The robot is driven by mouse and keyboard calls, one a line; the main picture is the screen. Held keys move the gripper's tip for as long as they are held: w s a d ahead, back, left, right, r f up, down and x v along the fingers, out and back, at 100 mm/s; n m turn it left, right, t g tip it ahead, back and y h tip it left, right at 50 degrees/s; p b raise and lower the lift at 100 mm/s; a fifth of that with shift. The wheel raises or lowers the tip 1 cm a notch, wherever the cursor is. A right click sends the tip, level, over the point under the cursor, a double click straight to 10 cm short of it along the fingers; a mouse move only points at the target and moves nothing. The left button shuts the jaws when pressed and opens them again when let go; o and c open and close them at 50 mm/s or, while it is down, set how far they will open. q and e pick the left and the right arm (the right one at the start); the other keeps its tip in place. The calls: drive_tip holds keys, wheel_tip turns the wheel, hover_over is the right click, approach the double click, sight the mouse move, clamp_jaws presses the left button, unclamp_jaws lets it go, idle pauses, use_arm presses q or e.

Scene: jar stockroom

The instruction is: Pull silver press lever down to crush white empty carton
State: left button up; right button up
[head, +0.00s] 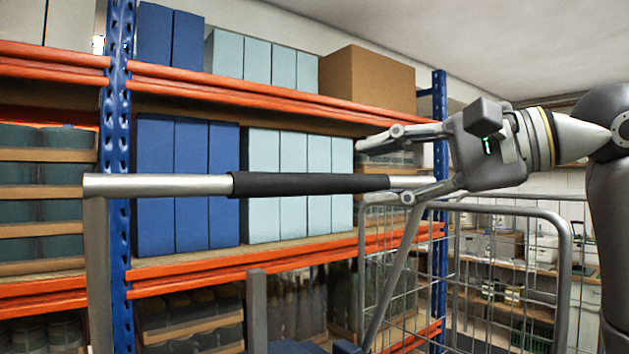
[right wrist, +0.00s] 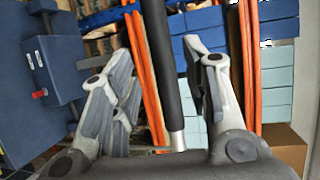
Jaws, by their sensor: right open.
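The silver press lever (head: 155,185) lies level across the head view as a bar with a black grip sleeve (head: 300,184). My right gripper (head: 364,172) is open at the bar's right end, one finger above it and one below. In the right wrist view the black sleeve (right wrist: 160,60) and the bar's silver end (right wrist: 177,140) run between the open fingers (right wrist: 158,50), with gaps visible on both sides. The white carton is not visible in either view. My left gripper is not in view.
Orange-and-blue shelving (head: 117,150) with blue and pale boxes stands behind the lever. A wire cage trolley (head: 560,270) stands at the lower right. A blue housing (right wrist: 30,100) with a red button (right wrist: 38,93) fills the left of the right wrist view.

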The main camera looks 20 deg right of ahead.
sight(328, 181)
drive_tip(key=p+x, duration=0.2)
drive_tip(key=x, duration=0.6)
drive_tip(key=shift+w+a+f+p, duration=0.15)
drive_tip(key=shift+w+a+p, duration=0.15)
drive_tip(key=shift+w+a, duration=0.1)
drive_tip(key=shift+c, duration=0.3)
clamp_jaws()
